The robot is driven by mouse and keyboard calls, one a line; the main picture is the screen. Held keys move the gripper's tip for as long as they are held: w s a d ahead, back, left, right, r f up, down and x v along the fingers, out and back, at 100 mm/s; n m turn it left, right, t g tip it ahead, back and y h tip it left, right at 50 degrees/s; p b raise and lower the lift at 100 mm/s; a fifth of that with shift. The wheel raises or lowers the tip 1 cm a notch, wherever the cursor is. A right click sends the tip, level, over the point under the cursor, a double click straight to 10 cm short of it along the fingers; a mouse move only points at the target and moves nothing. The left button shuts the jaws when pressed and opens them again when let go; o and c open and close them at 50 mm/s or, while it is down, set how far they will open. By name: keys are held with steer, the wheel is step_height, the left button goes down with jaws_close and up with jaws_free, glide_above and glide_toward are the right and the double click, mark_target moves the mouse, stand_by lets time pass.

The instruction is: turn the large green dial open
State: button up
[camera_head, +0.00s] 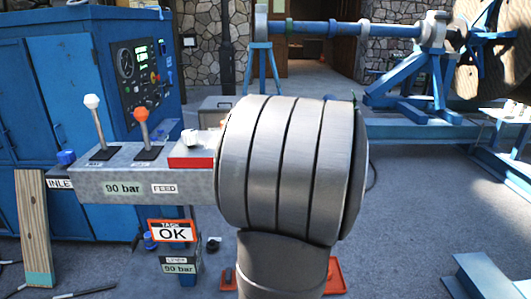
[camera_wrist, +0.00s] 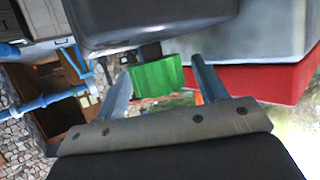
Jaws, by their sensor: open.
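The green dial (camera_wrist: 157,80) shows in the wrist view as a bright green ribbed block below a dark grey body. My gripper (camera_wrist: 161,68) is open, with one finger on each side of the dial in the picture. I cannot tell whether either finger touches it. In the head view my own grey arm fills the middle and hides both the dial and my gripper.
A grey bench (camera_head: 135,184) holds a white-knobbed lever (camera_head: 97,122) and an orange-knobbed lever (camera_head: 144,131). A red block (camera_head: 190,162) sits at its right end, beside my arm. A blue cabinet (camera_head: 70,85) stands behind. Open floor lies to the right.

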steer(key=c, duration=1)
steer(key=shift+m+h, duration=0.3)
steer(key=shift+h, duration=0.1)
steer(key=m+t+h, duration=0.2)
steer(key=shift+a+m, duration=0.1)
steer(key=shift+m, duration=0.2)
steer(key=m+h, duration=0.2)
steer(key=shift+h, duration=0.4)
steer(key=shift+f+m+t+h, duration=0.15)
steer(key=shift+m+t+h, duration=0.25)
steer(key=shift+m+h, duration=0.45)
steer(key=shift+d+h, duration=0.2)
steer(key=shift+h, duration=0.05)
steer(key=shift+m+h, duration=0.3)
steer(key=shift+m, duration=0.05)
